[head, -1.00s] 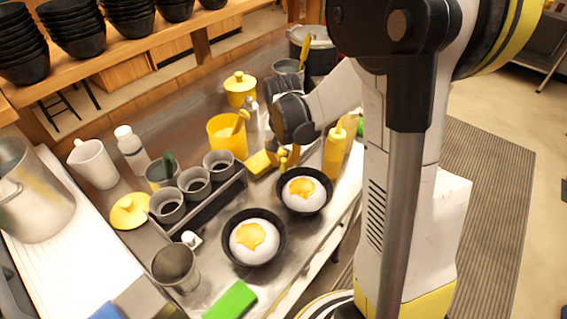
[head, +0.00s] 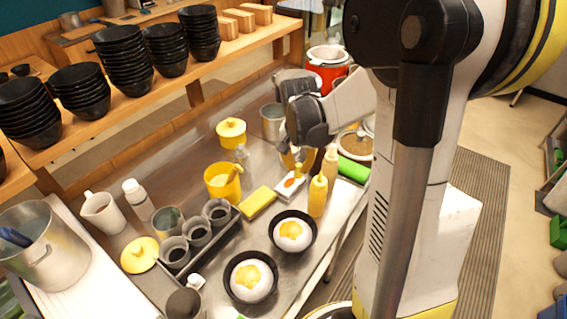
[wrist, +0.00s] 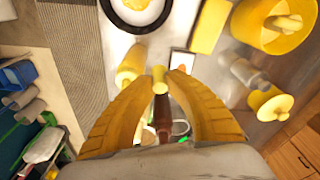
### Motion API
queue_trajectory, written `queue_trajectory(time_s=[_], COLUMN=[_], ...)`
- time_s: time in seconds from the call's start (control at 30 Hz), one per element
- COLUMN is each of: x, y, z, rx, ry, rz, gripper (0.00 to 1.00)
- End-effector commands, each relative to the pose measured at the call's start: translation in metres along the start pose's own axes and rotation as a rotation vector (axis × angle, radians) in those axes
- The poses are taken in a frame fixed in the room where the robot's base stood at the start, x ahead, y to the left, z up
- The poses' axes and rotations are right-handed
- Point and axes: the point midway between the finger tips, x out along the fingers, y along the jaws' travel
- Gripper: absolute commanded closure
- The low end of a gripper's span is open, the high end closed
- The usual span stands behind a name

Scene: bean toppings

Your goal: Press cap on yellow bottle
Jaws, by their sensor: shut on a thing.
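The yellow bottle (head: 318,197) stands upright near the front edge of the counter, right of the far egg pan, with a narrow tip on top. It also shows in the wrist view (wrist: 130,65), beside the left finger. My gripper (head: 297,160) is above the counter, behind and left of the bottle, apart from it. In the wrist view my gripper (wrist: 160,80) is shut on a small yellow cylinder (wrist: 159,78), which looks like the cap. A second, tan bottle (head: 331,161) stands behind the yellow one.
Two black pans (head: 250,298) with eggs (head: 292,235) sit in front. A yellow sponge (head: 258,202), a yellow container (head: 222,185) and a rack of grey cups (head: 198,232) are to the left. A green block (head: 353,169) lies behind the bottles. Black bowls (head: 122,58) fill the shelf.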

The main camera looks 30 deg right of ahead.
Motion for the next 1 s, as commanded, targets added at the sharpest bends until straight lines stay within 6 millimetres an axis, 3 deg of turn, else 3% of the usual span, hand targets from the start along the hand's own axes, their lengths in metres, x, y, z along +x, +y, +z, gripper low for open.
queue_trajectory(time_s=[0.03, 0.2, 0.5, 0.67, 1.0], x=[-0.018, -0.043, -0.067, -0.066, -0.039], y=[0.008, 0.032, 0.060, 0.064, 0.064], z=[-0.005, -0.016, -0.025, -0.026, -0.022], rx=[0.029, 0.124, 0.231, 0.246, 0.246], ry=[0.000, 0.001, 0.002, 0.002, 0.002], rz=[0.003, 0.014, 0.026, 0.028, 0.028], gripper=[0.93, 0.93, 0.93, 0.93, 0.93])
